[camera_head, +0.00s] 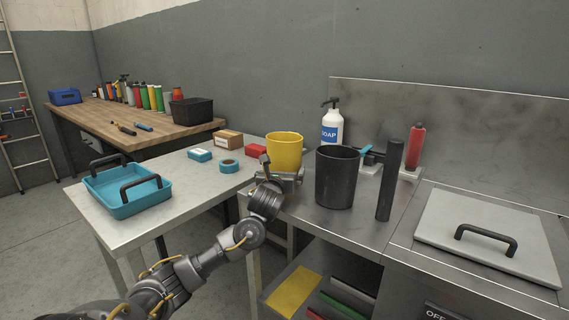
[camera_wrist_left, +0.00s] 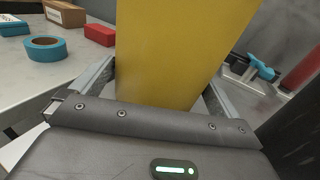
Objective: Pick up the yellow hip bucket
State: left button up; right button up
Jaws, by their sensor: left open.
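The yellow bucket (camera_head: 285,150) stands upright on the steel counter, left of a black bucket (camera_head: 336,178). My left gripper (camera_head: 282,178) is at its near side, low on its wall. In the left wrist view the yellow bucket (camera_wrist_left: 170,50) fills the middle, between the two open fingers (camera_wrist_left: 160,90), one on each side. I cannot tell whether the fingers touch it. The bucket's far side and the fingertips are hidden behind it. My right gripper is not in view.
A black cylinder (camera_head: 390,180), a soap bottle (camera_head: 332,128) and a red bottle (camera_head: 416,147) stand to the right. Blue tape (camera_head: 228,166), a red box (camera_head: 256,151), a cardboard box (camera_head: 228,139) and a teal tray (camera_head: 126,205) lie left on the lighter table.

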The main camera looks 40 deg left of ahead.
aim_at(281, 146)
pick_arm(q)
jog(key=c, duration=0.7)
jog(key=shift+r, duration=0.15)
jog(key=shift+c, duration=0.2)
jog(key=shift+r, duration=0.75)
notch_tip(281, 146, up, 5)
jog(key=shift+p, duration=0.5)
jog(key=shift+r, duration=1.6)
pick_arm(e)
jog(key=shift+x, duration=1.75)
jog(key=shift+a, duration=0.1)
